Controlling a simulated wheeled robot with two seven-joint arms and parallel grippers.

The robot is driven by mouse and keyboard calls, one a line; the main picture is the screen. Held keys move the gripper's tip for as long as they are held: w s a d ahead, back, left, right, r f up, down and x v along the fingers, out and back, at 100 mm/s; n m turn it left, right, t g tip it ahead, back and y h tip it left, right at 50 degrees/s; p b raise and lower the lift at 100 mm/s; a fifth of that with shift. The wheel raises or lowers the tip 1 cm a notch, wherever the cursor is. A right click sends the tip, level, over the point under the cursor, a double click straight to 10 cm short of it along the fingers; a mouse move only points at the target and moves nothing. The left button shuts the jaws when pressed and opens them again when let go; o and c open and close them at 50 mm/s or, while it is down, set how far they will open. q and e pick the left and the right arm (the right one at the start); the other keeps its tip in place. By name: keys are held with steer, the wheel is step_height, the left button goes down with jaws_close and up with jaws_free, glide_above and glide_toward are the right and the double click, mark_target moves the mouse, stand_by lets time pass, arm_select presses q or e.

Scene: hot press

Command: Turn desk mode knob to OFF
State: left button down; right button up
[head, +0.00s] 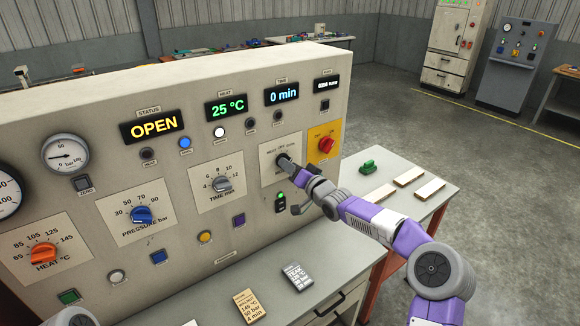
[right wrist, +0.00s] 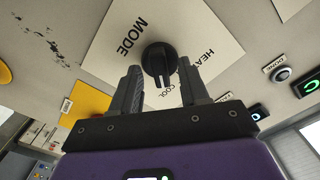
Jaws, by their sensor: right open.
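The black mode knob (head: 283,162) sits on a pale plate (head: 270,178) on the press's front panel, below the time display. In the right wrist view, the knob (right wrist: 159,60) is round and black with a ridged grip, on the plate (right wrist: 118,62) marked MODE, HEAT and COOL. My right gripper (head: 289,168) is at the knob and partly hides it and its lettering. In the right wrist view, its open fingers (right wrist: 159,68) stand on either side of the knob's grip, with gaps visible. The knob's exact setting is hard to read. My left gripper is out of view.
A red switch on a yellow plate (head: 326,145) is close to the right of the knob. A grey bench (head: 425,165) stands to the right.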

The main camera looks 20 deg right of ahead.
steer(key=shift+w+a, duration=0.1)
steer(key=shift+w, duration=0.25)
steer(key=shift+c, duration=0.3)
jaws_close()
